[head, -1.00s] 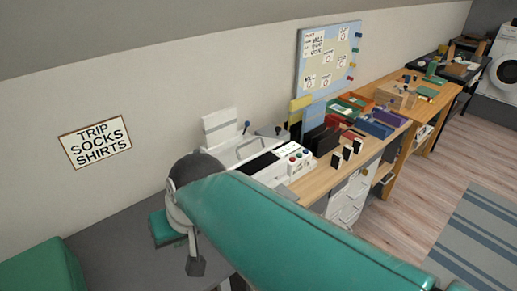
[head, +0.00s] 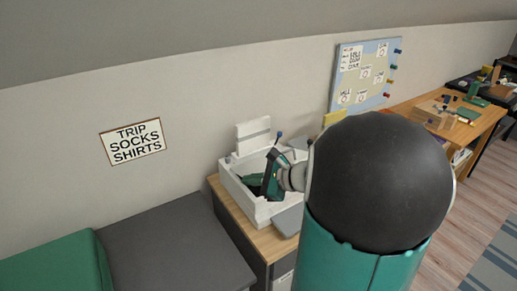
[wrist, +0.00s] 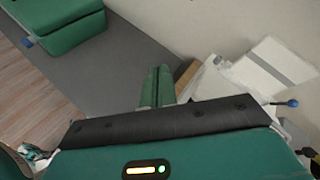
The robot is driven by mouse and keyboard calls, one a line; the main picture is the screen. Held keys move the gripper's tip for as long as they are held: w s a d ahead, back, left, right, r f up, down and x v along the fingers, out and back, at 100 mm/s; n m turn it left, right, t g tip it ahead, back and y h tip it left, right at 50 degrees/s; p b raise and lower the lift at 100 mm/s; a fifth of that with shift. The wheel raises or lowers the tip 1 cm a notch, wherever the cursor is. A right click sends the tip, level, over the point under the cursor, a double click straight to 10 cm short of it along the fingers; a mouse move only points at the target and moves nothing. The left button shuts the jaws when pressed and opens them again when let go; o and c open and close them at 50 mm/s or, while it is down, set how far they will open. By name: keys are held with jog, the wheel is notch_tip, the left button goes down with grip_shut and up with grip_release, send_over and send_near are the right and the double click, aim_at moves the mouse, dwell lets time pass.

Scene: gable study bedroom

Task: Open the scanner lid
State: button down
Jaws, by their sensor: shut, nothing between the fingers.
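A white boxy machine (head: 243,191) stands on the wooden desk against the wall; I take it for the scanner. A white panel (head: 252,135) stands upright at its back. A lever with a blue knob (head: 279,134) rises beside the panel. My gripper (head: 246,181) is shut and empty, over or inside the machine's recessed top; contact cannot be told. In the wrist view my two green fingers (wrist: 158,74) lie together, with the white machine (wrist: 213,84) just to their right. My arm hides the machine's right part. I cannot make out the lid's state.
A grey bench or bed top (head: 175,250) with a green cushion (head: 55,265) lies left of the desk (head: 232,214). A grey plate (head: 289,220) is at the machine's front. A pinboard (head: 365,75) and a further desk (head: 475,130) stand right.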

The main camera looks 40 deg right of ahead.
jog(key=s+d+f+m+t+h, duration=0.1)
jog(key=d+f+m+t+h, duration=0.15)
jog(key=d+m, duration=0.55)
jog(key=m+t+h, duration=0.2)
jog(key=m+h, duration=0.2)
jog(key=h, duration=0.1)
send_near(291, 159)
jog(key=s+a+r, duration=0.3)
jog(key=a+r, duration=0.1)
jog(key=shift+g, duration=0.25)
jog(key=x, duration=0.9)
jog(key=shift+w, duration=0.2)
jog(key=shift+r, duration=0.1)
jog(key=shift+r, duration=0.1)
